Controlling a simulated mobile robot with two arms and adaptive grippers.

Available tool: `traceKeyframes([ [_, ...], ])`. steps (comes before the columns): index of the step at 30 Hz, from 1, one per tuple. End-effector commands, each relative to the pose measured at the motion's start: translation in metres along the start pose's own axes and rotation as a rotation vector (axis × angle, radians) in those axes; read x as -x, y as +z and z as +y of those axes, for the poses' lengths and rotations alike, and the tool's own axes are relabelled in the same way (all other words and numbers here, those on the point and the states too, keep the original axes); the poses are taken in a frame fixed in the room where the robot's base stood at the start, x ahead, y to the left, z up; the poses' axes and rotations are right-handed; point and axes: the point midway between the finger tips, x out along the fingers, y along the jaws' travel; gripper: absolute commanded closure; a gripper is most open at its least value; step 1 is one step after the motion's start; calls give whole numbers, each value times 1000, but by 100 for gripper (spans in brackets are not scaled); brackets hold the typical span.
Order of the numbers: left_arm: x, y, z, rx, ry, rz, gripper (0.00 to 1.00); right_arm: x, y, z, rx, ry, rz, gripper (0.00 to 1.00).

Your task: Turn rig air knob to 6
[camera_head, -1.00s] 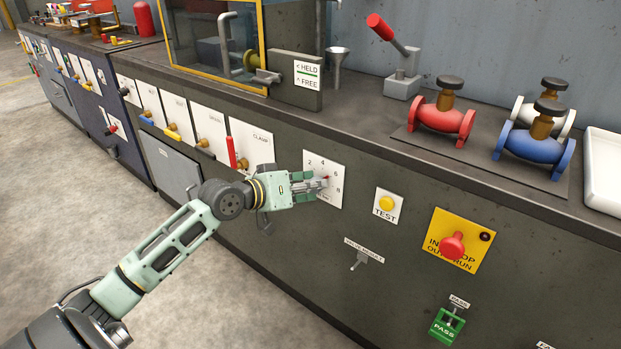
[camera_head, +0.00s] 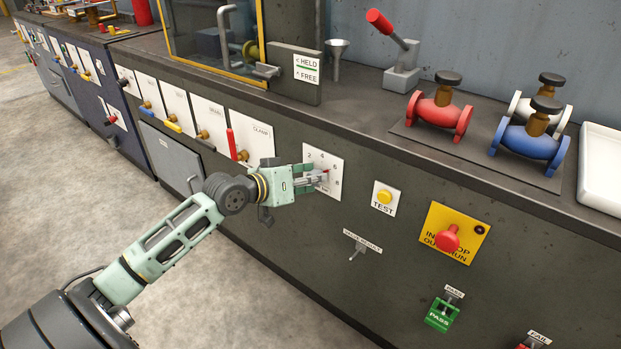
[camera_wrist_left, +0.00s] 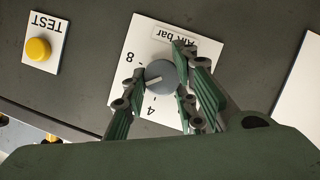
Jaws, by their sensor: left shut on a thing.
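The air knob (camera_wrist_left: 160,75) is a round grey knob on a white dial plate (camera_wrist_left: 152,28), labelled "Air bar" and seen upside down in the left wrist view. My left gripper (camera_head: 318,178) reaches the plate (camera_head: 337,163) from the left in the head view. In the wrist view its dark green fingers (camera_wrist_left: 160,72) close on both sides of the knob. A white line on the knob points left in that view, between the 8 and the 4. The number between them is hidden behind a finger. My right gripper is not in view.
A yellow TEST button (camera_head: 384,197) is right of the dial, with a red stop button (camera_head: 447,238) on a yellow plate beyond. A small toggle switch (camera_head: 357,252) is below. A red-handled lever (camera_head: 232,145) is left of the dial, near my wrist.

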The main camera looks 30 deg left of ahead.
Motion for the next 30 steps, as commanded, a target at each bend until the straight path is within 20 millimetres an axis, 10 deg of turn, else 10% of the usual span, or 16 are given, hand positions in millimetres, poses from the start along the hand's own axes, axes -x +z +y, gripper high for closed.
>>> traceKeyframes([
  [1, 0, -1, 5, 2, 11, 3, 100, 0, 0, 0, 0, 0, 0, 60],
  [2, 0, -1, 5, 2, 11, 3, 71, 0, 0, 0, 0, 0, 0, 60],
  [6, 0, 0, 4, 2, 9, 2, 60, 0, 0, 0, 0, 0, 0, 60],
  [19, 8, 1, 0, 2, 2, -2, 60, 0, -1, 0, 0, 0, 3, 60],
  [30, 65, 3, 2, 1, 4, -6, 60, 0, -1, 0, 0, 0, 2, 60],
])
